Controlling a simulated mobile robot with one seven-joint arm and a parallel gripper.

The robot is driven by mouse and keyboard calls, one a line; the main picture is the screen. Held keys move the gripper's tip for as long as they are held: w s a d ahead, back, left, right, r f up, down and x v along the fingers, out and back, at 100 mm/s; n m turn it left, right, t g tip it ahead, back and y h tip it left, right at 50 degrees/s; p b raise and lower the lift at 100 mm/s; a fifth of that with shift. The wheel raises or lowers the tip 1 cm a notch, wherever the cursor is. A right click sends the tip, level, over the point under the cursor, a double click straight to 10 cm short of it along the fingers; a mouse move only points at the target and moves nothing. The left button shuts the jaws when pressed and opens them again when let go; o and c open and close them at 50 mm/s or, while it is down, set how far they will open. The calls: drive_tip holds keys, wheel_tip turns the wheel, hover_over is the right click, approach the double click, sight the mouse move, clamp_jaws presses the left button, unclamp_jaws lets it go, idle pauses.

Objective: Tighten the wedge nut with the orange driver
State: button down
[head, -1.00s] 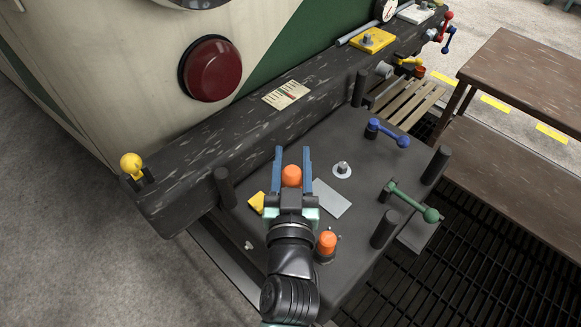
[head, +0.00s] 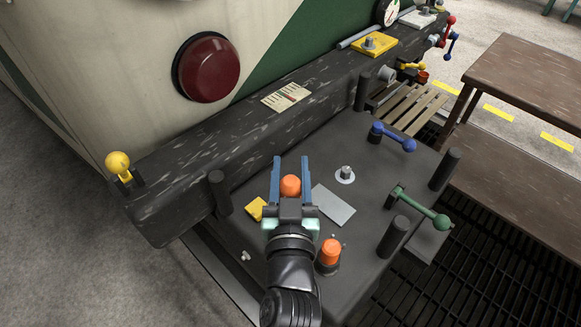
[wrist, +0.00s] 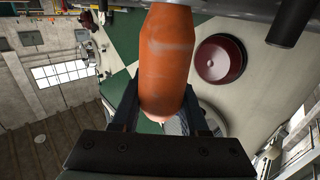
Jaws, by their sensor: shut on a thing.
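My gripper (head: 290,178) is shut on the orange driver (head: 290,187), whose rounded end shows between the blue fingers above the dark deck. In the wrist view the driver (wrist: 167,60) is a thick orange handle between the fingers, its tip hidden. A bolt with a nut (head: 345,173) stands on a pale round washer on the deck, right of my gripper and apart from it. Another nut (head: 370,43) sits on a yellow plate on the dark beam, and one more (head: 422,10) on a white plate beyond. I cannot tell which is the wedge nut.
A second orange-topped piece (head: 329,253) stands on the deck beside my wrist. Black posts (head: 392,237), a blue lever (head: 393,137) and a green lever (head: 421,208) rise from the deck. A grey plate (head: 333,205) lies flat. A brown bench (head: 535,65) is at right.

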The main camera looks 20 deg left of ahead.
drive_tip(key=shift+f+b, duration=0.9)
drive_tip(key=shift+f, duration=0.35)
drive_tip(key=shift+f, duration=0.2)
drive_tip(key=shift+f+b, duration=1.45)
drive_tip(key=shift+b, duration=0.25)
drive_tip(key=c, duration=1)
unclamp_jaws()
drive_tip(key=shift+f, duration=0.1)
clamp_jaws()
drive_tip(key=shift+f, duration=0.15)
